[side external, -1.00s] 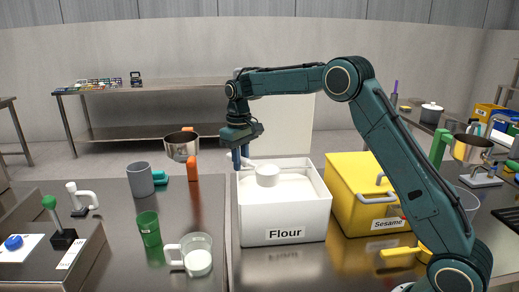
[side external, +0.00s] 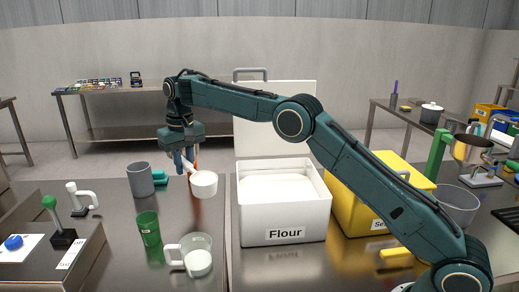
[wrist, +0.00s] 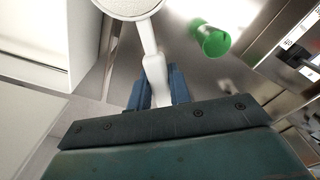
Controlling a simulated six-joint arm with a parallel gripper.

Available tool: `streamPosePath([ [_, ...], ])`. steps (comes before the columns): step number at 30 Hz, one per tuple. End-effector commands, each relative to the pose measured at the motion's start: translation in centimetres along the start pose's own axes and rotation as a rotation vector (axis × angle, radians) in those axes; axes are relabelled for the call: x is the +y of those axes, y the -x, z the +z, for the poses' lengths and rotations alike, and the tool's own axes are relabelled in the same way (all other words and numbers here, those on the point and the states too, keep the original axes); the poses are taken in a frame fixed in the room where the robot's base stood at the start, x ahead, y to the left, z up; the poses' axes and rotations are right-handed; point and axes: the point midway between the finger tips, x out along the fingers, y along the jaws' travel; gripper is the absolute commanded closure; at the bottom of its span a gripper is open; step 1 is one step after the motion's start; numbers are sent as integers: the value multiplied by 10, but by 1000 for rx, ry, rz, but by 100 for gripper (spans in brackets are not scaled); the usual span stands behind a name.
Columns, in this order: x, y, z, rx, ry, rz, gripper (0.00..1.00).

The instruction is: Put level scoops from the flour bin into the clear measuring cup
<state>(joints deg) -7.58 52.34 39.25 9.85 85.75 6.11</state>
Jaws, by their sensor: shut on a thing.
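My gripper (side external: 184,160) is shut on the handle of a white scoop (side external: 204,184). It holds the scoop in the air to the left of the flour bin, over the counter. In the wrist view the scoop (wrist: 153,70) reaches out from between the blue fingers, its bowl cut off at the top edge. The flour bin (side external: 283,222) is white, labelled Flour, with its lid raised behind it. The clear measuring cup (side external: 197,256) stands at the front of the counter with some white content in its bottom. The scoop is above and behind the cup, apart from it.
A green cup (side external: 148,228) stands left of the measuring cup; it also shows in the wrist view (wrist: 211,41). A grey mug (side external: 140,180) stands behind it. A yellow bin (side external: 362,215) is right of the flour bin. Counter between cup and flour bin is clear.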

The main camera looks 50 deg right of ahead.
Motion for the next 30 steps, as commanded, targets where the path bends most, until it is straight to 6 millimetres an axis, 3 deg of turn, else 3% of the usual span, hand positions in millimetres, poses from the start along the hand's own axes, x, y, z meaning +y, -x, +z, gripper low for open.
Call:
streamPosePath([
  [3,-23,-20,-1,7,-46,3,100],
  [9,-44,-40,-1,16,-101,6,100],
  [30,-48,-57,-1,19,-114,7,100],
])
